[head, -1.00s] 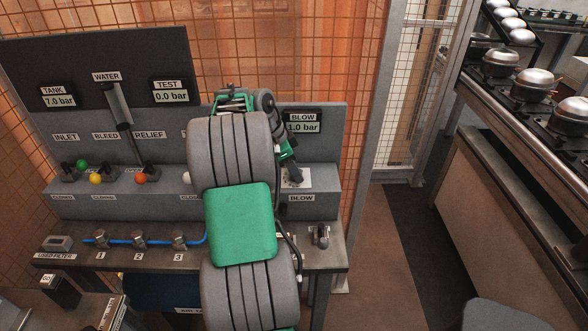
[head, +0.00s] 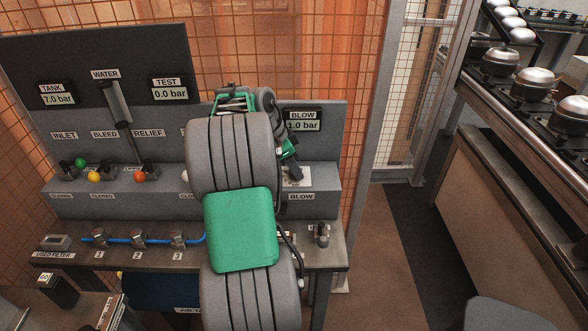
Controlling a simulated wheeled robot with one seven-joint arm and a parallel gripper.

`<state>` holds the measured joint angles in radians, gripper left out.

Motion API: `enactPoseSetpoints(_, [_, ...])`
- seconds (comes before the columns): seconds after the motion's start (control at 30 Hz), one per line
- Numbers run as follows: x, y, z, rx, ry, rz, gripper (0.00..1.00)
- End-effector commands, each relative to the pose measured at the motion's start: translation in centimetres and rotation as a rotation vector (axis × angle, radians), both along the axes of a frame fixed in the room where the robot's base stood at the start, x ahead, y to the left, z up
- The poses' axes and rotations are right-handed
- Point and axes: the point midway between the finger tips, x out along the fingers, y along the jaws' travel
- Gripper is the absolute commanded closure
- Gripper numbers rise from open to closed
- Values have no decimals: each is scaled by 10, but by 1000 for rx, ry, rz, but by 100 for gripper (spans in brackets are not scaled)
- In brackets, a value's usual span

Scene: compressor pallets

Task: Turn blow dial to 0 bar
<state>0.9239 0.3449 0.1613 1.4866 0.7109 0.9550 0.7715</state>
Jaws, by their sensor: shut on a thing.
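The BLOW display (head: 303,121) on the grey panel reads 1.0 bar. My gripper (head: 293,172) reaches down to the ledge below that display, at the white dial plate above the lower BLOW label (head: 300,196). It is shut on the blow dial, which is mostly hidden by the fingers; only part of the white plate (head: 303,177) shows beside them. The dial's pointer cannot be made out. My grey and green arm covers the middle of the panel.
The TANK display (head: 57,94) reads 7.0 bar and the TEST display (head: 170,90) 0.0 bar. Green, yellow and orange valve knobs (head: 140,178) stand at left. A small fitting (head: 321,236) sits on the bench's right end. A conveyor with metal domes (head: 535,80) is at right.

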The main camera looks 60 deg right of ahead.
Motion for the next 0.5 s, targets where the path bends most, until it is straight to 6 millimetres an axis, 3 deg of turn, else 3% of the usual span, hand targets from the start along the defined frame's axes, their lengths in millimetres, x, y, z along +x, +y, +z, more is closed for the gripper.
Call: enactPoseSetpoints(0.5, [-2, 1, -2, -3, -2, 338, 100])
